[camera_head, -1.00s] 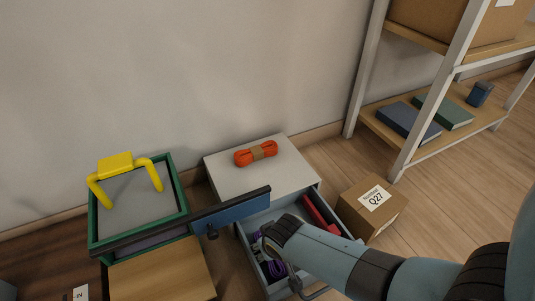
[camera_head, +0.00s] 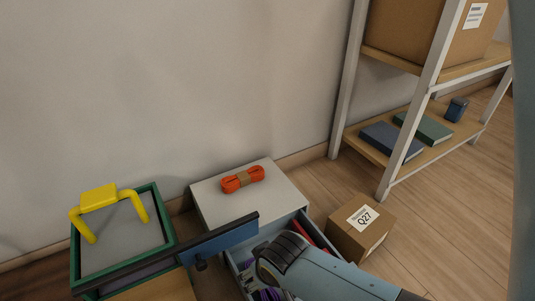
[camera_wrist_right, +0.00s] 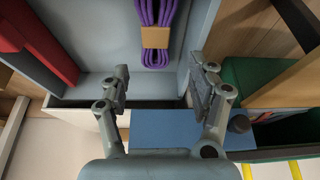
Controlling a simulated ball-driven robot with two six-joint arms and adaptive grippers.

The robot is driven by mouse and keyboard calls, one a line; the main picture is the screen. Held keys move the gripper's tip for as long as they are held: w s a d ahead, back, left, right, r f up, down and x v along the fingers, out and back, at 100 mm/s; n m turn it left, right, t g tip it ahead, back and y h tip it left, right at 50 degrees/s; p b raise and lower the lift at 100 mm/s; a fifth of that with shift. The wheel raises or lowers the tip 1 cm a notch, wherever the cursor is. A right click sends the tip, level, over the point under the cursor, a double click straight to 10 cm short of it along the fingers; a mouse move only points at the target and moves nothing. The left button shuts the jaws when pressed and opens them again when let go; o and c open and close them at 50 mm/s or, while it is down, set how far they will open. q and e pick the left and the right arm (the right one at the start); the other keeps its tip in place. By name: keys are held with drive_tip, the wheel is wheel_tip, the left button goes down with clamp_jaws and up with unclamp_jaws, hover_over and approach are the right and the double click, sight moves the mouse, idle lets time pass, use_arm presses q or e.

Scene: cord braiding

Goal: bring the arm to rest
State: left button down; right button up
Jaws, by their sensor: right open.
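My right arm comes in from the lower right in the head view and reaches over an open drawer (camera_head: 238,264) of a white-topped cabinet (camera_head: 275,186). In the right wrist view my right gripper (camera_wrist_right: 163,88) is open, with nothing between its fingers. A purple cord bundle (camera_wrist_right: 155,14) with a tan band lies in the drawer, beyond the fingertips and apart from them. An orange cord bundle (camera_head: 242,179) lies on the cabinet top. My left gripper is not in view.
A red item (camera_wrist_right: 38,42) lies in the drawer. A green-edged box (camera_head: 160,208) with a yellow handle (camera_head: 99,197) stands left. A blue drawer front (camera_head: 232,235) juts between. A cardboard box (camera_head: 360,226) and shelf (camera_head: 386,190) stand right.

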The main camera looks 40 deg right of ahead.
drive_tip(key=v, duration=0.5)
drive_tip(key=shift+s+d+f, duration=0.1)
drive_tip(key=shift+s+d, duration=0.05)
drive_tip(key=shift+d, duration=0.15)
